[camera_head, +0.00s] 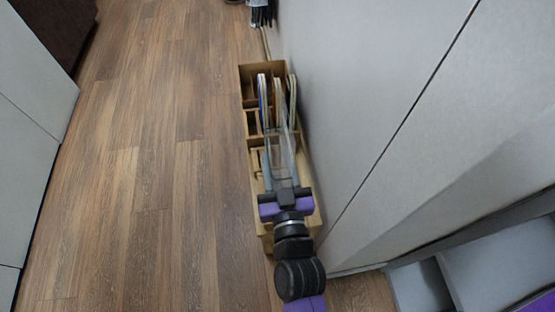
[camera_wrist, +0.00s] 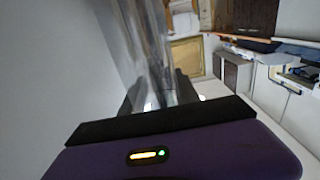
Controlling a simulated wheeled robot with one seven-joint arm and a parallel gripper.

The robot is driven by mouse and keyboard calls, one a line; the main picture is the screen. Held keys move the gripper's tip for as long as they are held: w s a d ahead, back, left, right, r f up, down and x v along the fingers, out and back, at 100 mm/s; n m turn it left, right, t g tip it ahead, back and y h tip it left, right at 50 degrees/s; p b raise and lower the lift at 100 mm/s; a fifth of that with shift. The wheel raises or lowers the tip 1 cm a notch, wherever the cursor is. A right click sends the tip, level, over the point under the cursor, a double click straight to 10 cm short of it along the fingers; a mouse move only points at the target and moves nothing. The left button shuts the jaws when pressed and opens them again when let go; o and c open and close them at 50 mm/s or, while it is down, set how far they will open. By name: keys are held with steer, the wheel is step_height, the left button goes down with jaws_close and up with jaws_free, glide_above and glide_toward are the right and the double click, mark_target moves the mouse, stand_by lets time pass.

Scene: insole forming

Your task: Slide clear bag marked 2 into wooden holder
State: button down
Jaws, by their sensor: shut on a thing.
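The wooden holder (camera_head: 249,75) stands on the floor along the grey wall, with upright dividers and slots. My gripper (camera_head: 278,158) is over the near part of the holder, its fingers pointing toward the far end. It is shut on a clear bag (camera_head: 281,143), a see-through sheet between and ahead of the fingers. In the wrist view the clear bag (camera_wrist: 148,45) rises from between my fingers (camera_wrist: 165,97) as a blurred, shiny strip. No number can be read on it. Whether its lower edge is inside a slot cannot be told.
Several thin flat items (camera_head: 263,92) stand upright in the holder's far slots. The grey wall (camera_head: 350,110) is close on the right. The wood floor (camera_head: 150,160) to the left is clear. Dark objects (camera_head: 261,13) lie beyond the holder.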

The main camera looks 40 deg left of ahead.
steer(key=shift+f+b, duration=2.2)
steer(key=shift+f, duration=0.1)
steer(key=c, duration=0.8)
jaws_free()
steer(key=v, duration=0.8)
steer(key=shift+p, duration=0.35)
